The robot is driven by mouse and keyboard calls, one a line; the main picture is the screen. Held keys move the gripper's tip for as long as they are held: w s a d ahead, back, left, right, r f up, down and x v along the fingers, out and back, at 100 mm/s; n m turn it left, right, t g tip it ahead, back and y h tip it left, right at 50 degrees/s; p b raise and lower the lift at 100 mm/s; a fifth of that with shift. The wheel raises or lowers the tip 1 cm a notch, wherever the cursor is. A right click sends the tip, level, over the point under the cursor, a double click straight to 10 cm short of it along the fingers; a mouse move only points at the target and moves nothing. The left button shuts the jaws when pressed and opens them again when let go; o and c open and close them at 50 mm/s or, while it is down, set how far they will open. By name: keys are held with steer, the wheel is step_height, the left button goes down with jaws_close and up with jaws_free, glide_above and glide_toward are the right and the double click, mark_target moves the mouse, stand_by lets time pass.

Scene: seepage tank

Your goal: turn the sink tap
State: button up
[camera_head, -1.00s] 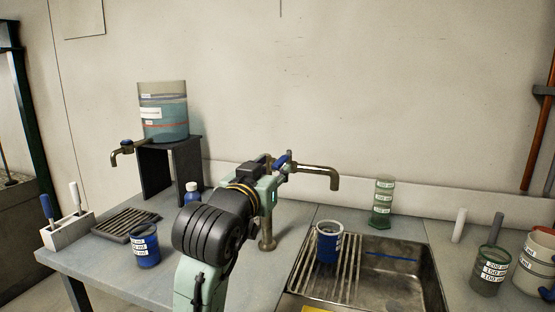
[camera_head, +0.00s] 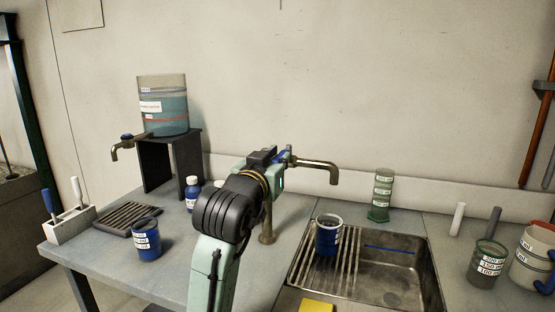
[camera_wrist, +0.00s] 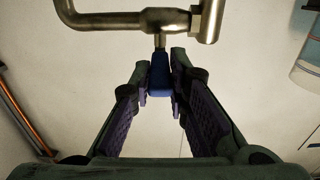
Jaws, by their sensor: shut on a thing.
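The sink tap (camera_head: 322,163) has a metal spout that reaches right and bends down over the sink's left side. Its blue handle (camera_wrist: 160,76) sits between my fingertips in the wrist view, below the metal pipe. My gripper (camera_wrist: 161,84) is shut on this handle, with a finger pad on each side. In the head view my arm hides most of the gripper and part of the tap's body. The tap's upright post (camera_head: 267,226) shows just right of my arm. No water shows at the spout.
A blue beaker (camera_head: 328,236) stands on the ribbed left part of the sink (camera_head: 395,270). A green cylinder (camera_head: 382,196) stands behind the sink. A tank (camera_head: 162,104) with its own tap rests on a dark stand at left. Beakers (camera_head: 488,262) stand at right.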

jaws_close()
